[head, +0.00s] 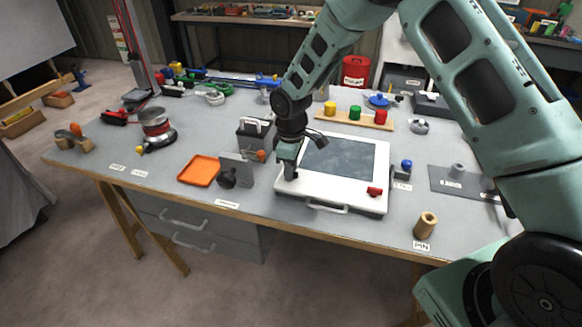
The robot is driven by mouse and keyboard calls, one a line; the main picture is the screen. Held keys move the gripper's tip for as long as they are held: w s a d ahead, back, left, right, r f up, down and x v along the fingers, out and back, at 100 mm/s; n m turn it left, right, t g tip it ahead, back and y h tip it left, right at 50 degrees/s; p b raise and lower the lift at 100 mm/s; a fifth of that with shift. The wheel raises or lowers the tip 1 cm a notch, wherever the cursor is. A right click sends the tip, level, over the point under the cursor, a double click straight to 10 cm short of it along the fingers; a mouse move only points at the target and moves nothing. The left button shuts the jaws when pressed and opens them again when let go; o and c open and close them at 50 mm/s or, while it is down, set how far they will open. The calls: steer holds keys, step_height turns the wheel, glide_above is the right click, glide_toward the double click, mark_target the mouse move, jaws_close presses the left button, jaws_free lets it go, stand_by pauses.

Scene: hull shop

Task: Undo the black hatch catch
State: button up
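The hatch (379,165) is a white frame with a dark grey pane, lying on the workbench with a white handle (327,207) on its front edge. A red catch (374,191) sits at its front right corner. My gripper (290,174) points down over the left side of the hatch frame. Dark shapes show at its fingertips, and I cannot tell fingers from the black catch there. The black catch is not clearly visible; my gripper hides that spot. Whether the fingers are open or shut is too small to tell.
Left of the hatch stand a grey upright plate (236,170) and an orange tray (199,170). A wooden strip with yellow, green and red knobs (354,115) lies behind it. A wooden cylinder (426,224) stands at the front right. The bench's front left is mostly clear.

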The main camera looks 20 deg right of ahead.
step_height(320, 180, up, 17)
steer(key=b, duration=0.2)
steer(key=shift+r, duration=0.2)
stand_by(0.5)
steer(key=s+a+r, duration=0.1)
steer(key=s+a, duration=0.2)
steer(key=s, duration=0.3)
steer(key=s+a+r+m, duration=0.1)
steer(key=s+a, duration=0.2)
steer(key=s, duration=0.3)
steer(key=s+a+r, duration=0.1)
steer(key=s+a, duration=0.1)
steer(key=s, duration=0.4)
steer(key=s+f+m, duration=0.1)
steer(key=s, duration=0.7)
steer(key=s+d+f+m, duration=0.1)
steer(key=s, duration=0.7)
steer(key=shift+d+f+y, duration=0.25)
steer(key=shift+y, duration=0.05)
